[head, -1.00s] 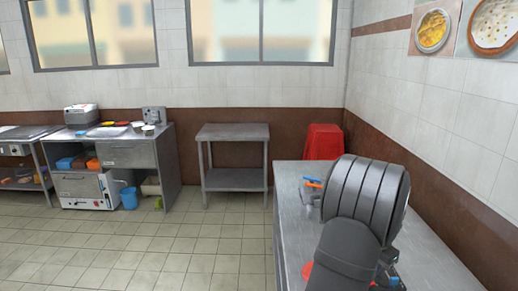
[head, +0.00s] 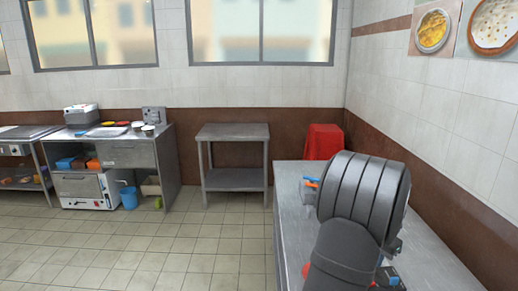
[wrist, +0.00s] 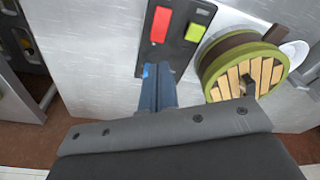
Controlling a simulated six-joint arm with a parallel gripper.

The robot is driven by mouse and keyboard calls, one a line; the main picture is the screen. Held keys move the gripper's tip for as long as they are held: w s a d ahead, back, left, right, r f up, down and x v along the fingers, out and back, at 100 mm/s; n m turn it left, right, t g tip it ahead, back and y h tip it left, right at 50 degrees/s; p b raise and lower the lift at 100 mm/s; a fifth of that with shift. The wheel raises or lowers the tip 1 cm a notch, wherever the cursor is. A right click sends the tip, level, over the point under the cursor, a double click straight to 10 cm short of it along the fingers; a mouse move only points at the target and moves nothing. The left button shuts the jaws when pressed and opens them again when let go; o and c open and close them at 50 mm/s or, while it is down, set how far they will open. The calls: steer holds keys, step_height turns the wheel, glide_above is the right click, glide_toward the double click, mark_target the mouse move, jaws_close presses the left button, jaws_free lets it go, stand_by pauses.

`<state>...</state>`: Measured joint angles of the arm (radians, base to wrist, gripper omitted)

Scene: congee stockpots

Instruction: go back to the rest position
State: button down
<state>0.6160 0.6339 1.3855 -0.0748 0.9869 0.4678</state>
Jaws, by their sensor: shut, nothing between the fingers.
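My gripper (wrist: 157,82) shows in the wrist view as narrow blue-grey fingers, closed together and empty. The fingers point at a black panel that has a red block (wrist: 160,25) and a yellow-green block (wrist: 194,33) on it. In the picture the fingertips overlap the panel's lower edge; I cannot tell whether they touch it. In the head view my dark grey arm stands over the metal counter (head: 292,215) at the right and hides the gripper.
A round slatted wooden thing with a green rim (wrist: 238,53) is right of the fingers, a white dish (wrist: 292,54) behind it. A red stool-like object (head: 323,141) stands past the counter. A bare metal table (head: 233,133) is at the back wall. The tiled floor is clear.

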step_height(320, 180, down, 7)
steer(key=shift+r, duration=0.15)
stand_by(1.9)
step_height(320, 180, up, 8)
steer(key=shift+d+f, duration=0.15)
steer(key=shift+f, duration=1.3)
steer(key=shift+d+f, duration=0.15)
steer(key=shift+f, duration=1.25)
steer(key=shift+d+f, duration=0.15)
steer(key=shift+f, duration=1.3)
step_height(320, 180, up, 8)
steer(key=shift+f, duration=4)
